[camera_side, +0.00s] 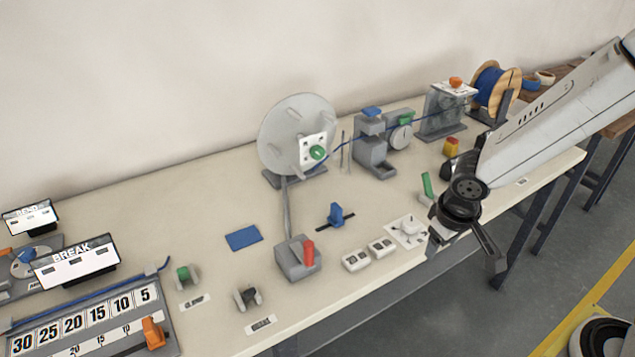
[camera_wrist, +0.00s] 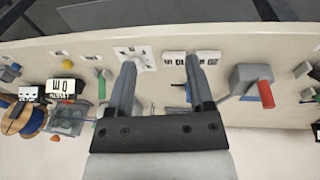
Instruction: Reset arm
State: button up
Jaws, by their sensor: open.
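My gripper shows in the side view (camera_side: 468,255) at the front right edge of the bench, and in the wrist view (camera_wrist: 160,75). Its two fingers are apart with nothing between them. In the wrist view the fingertips overlap the front part of the bench (camera_wrist: 240,47), near a white plate with a knob (camera_wrist: 135,57) and white switch blocks (camera_wrist: 208,57). A grey box with a red lever (camera_wrist: 265,93) is to their right. The height of the fingers above the bench is hard to tell.
A large grey disc (camera_side: 282,128) stands at the back, with grey clamp devices (camera_side: 372,150) and a blue cable spool (camera_side: 490,85) to its right. A green lever (camera_side: 427,184) stands close to my gripper. A numbered ruler board (camera_side: 95,325) lies front left.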

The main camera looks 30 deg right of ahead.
jog(key=shift+t+y, duration=0.5)
jog(key=shift+y, duration=0.2)
jog(key=shift+s+d+r, duration=0.45)
jog(key=shift+s+d, duration=0.1)
jog(key=shift+d, duration=0.2)
jog(key=shift+s+d+r, duration=0.4)
jog(key=shift+s+d, duration=0.15)
jog(key=shift+d, duration=0.2)
